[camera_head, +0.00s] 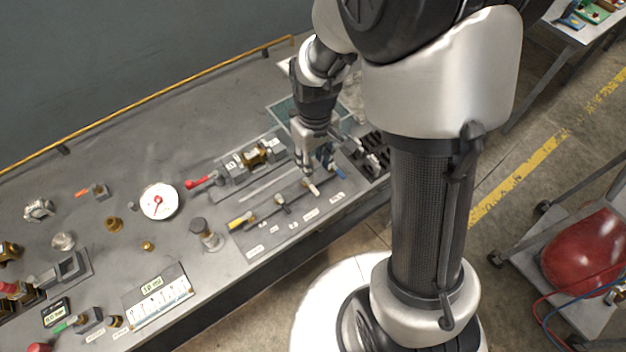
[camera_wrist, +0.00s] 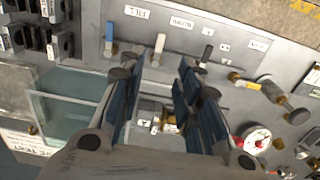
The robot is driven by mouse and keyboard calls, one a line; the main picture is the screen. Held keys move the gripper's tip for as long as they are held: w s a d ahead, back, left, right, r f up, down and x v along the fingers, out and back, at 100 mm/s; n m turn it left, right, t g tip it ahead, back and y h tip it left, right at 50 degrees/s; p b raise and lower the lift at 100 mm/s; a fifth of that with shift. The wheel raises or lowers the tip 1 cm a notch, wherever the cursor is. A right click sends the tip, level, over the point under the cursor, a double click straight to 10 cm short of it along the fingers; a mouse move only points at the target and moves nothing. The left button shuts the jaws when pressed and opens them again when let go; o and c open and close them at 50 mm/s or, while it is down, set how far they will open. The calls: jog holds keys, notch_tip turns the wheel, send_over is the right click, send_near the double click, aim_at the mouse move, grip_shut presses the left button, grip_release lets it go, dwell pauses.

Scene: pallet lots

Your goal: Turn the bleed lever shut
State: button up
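The valve panel (camera_head: 270,236) lies flat on the bench with a row of small levers. In the wrist view they are a blue lever (camera_wrist: 109,32), a white lever (camera_wrist: 160,44), a black lever (camera_wrist: 207,53) and a yellow lever (camera_wrist: 243,82). A label reading FILL is near the blue lever; the label near the white one is too blurred to read surely. My gripper (camera_wrist: 156,72) is open, its blue-padded fingers apart. The white lever's end shows between and just beyond the fingertips; contact cannot be told. In the head view, my gripper (camera_head: 306,172) points down over the white lever (camera_head: 312,188).
A red-handled brass valve assembly (camera_head: 256,154) lies behind the levers. A white dial gauge (camera_head: 160,202) and a grey post knob (camera_head: 205,233) stand left. A glass-like tray (camera_wrist: 75,112) and black slotted blocks (camera_wrist: 35,35) are close to my gripper.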

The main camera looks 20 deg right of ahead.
aim_at(314, 190)
notch_tip(314, 190, down, 11)
jog(key=b, duration=0.2)
jog(key=shift+f+b, duration=0.2)
jog(key=shift+b, duration=0.15)
jog(key=shift+c, duration=0.2)
grip_shut()
